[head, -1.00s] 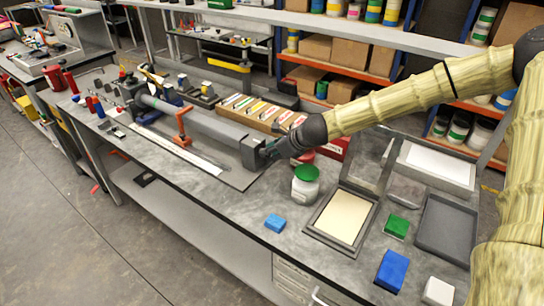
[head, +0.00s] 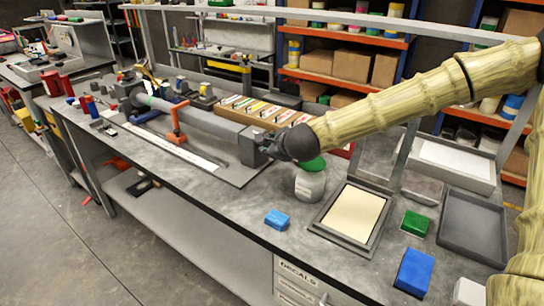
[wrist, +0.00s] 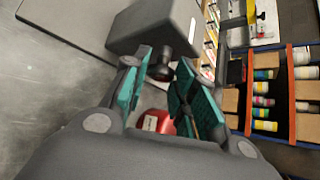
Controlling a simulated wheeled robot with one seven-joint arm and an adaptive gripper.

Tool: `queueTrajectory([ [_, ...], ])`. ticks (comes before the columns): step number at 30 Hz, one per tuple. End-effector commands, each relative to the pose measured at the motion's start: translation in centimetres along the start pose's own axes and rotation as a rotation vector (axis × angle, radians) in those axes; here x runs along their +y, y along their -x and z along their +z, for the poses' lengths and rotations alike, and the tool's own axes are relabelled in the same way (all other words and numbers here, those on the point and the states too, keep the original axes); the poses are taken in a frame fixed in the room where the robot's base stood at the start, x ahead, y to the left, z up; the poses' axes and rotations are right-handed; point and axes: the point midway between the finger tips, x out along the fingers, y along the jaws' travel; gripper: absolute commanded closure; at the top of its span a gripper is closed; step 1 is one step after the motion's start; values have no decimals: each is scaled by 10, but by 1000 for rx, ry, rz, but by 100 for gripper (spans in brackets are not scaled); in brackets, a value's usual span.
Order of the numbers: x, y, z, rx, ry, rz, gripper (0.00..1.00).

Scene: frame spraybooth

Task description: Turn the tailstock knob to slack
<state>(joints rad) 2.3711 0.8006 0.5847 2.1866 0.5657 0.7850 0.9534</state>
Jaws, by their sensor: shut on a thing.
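The tailstock (head: 252,148) is a grey block at the right end of the long grey frame tube (head: 205,122) on the bench. In the wrist view the tailstock (wrist: 155,25) fills the top middle, with the dark round knob (wrist: 160,70) sticking out of it toward me. My gripper (wrist: 160,84) has its teal finger pads on both sides of the knob and is shut on it. In the head view my gripper (head: 270,148) reaches the tailstock from the right, and my wrist hides the knob.
A red object (wrist: 158,122) lies under the gripper in the wrist view. A blue block (head: 277,220), a framed pad (head: 352,215) and a grey tray (head: 474,230) lie toward the right.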

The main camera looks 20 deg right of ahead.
Motion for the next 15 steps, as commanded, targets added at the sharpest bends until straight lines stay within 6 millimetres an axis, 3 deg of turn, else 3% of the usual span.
queueTrajectory([
  [15,7,-3,-3,1,252,-253,97],
])
